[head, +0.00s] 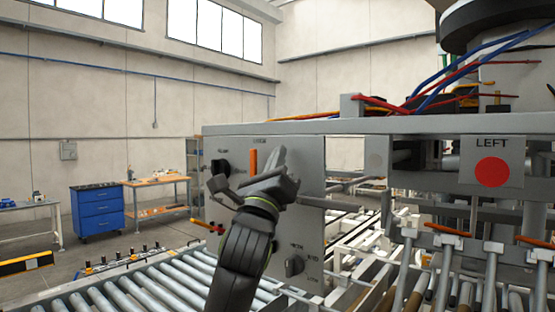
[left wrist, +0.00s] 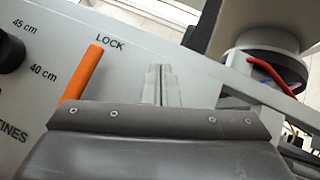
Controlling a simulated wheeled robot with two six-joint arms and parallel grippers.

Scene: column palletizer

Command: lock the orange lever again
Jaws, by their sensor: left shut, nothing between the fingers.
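The orange lever (head: 253,162) stands upright on the grey control panel (head: 308,205), under a small label in the head view. In the left wrist view the lever (left wrist: 82,72) has its tip beside the word LOCK; its lower end is hidden behind my gripper body. My left gripper (head: 281,156) is in front of the panel, just right of the lever. In the left wrist view its fingers (left wrist: 160,72) are together and empty, with a gap between them and the lever. My right gripper is not in view.
A black knob (left wrist: 10,54) sits left of the lever, by the 40 cm and 45 cm marks. A lower knob (head: 294,266) is on the same panel. The roller conveyor (head: 150,290) runs below. A sign marked LEFT (head: 492,162) hangs at right.

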